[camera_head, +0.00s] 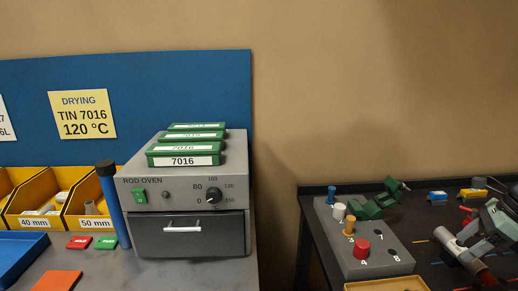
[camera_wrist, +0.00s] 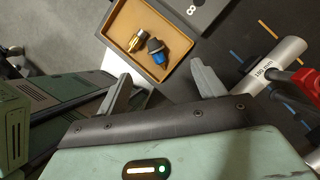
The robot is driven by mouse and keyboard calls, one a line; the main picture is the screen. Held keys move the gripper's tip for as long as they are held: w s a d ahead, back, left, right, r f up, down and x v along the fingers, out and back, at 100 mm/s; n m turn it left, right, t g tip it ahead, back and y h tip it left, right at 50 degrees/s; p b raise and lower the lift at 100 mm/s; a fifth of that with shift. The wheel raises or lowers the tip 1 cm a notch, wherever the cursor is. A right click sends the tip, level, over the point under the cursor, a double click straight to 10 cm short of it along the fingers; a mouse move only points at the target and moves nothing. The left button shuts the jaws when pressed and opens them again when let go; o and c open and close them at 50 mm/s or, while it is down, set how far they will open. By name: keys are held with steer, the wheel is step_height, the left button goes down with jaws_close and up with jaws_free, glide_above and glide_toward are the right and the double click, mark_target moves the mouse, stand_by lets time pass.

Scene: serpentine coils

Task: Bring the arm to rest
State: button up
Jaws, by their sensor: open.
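My gripper (camera_wrist: 163,82) shows in the wrist view. Its two grey fingers are spread wide apart with nothing between them. Beyond the fingertips is a tan-lined tray (camera_wrist: 124,41) holding a brass-coloured piece and a black and blue piece. In the head view I cannot make out my gripper for certain; a pale green jointed part (camera_head: 493,222) at the right edge may be mine or a fixture.
A pipe (camera_wrist: 278,62) and red clamp (camera_wrist: 297,82) are right of my gripper. The right bench holds a grey peg block (camera_head: 362,262) and green fixture (camera_head: 372,208). The rod oven (camera_head: 190,234), door shut, stands left with green boxes (camera_head: 183,160) on top.

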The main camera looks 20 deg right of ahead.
steer(key=w+a+r+n+g, duration=0.1)
steer(key=w+a+n, duration=0.2)
steer(key=a+n, duration=0.35)
steer(key=w+a+r+n+g+b, duration=0.15)
steer(key=a+n, duration=0.25)
steer(key=a, duration=0.6)
steer(key=w+a+r+n+g, duration=0.1)
steer(key=w+a+n, duration=0.35)
steer(key=a, duration=0.35)
steer(key=s+a+n+h, duration=0.1)
steer(key=s+a+n, duration=0.6)
steer(key=a+n, duration=0.3)
steer(key=s+a+r+n+h, duration=0.1)
steer(key=s+a+n+h, duration=0.1)
steer(key=s+a+n, duration=0.6)
steer(key=a+n, duration=0.3)
steer(key=a, duration=0.1)
steer(key=shift+b, duration=0.4)
steer(key=shift+r, duration=0.1)
